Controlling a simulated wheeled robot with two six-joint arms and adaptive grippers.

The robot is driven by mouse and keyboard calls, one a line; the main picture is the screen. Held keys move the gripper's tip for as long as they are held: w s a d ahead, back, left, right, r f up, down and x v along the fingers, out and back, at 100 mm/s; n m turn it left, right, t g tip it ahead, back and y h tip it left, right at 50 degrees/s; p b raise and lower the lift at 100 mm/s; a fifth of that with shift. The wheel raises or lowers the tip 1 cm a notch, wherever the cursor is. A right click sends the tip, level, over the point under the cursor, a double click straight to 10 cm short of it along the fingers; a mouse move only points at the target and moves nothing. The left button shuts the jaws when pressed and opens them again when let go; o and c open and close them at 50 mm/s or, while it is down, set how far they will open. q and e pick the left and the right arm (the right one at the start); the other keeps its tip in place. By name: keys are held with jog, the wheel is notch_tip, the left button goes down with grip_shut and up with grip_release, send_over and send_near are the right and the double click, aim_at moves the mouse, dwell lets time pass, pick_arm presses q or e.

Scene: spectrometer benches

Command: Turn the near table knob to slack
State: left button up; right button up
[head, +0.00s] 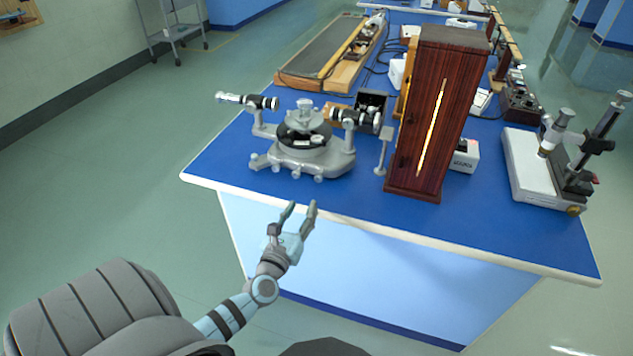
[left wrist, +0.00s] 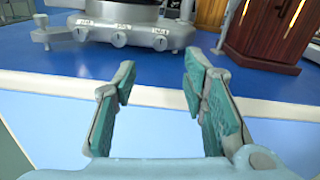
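A grey spectrometer (head: 305,153) with two black-and-silver tubes and a round dark central table (head: 304,134) stands near the front left of the blue bench. Several small round knobs sit along its near base edge, one of them at the middle (head: 296,173). In the left wrist view the base shows at the top, with a front knob (left wrist: 119,39) facing me. My left gripper (head: 299,208) is open and empty, in front of the bench's front edge and apart from the spectrometer. My right gripper is not in view.
A tall dark wooden box with a lit slit (head: 432,125) stands right of the spectrometer, with a small grey stand (head: 384,150) between them. A microscope-like instrument (head: 560,150) stands at the right. The blue bench (head: 480,225) is clear along its front.

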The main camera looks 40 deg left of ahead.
aim_at(317, 179)
pick_arm(q)
jog(key=b+x, duration=0.2)
jog(key=x, duration=1)
jog(key=shift+f, duration=0.2)
jog(key=shift+w+r, duration=0.1)
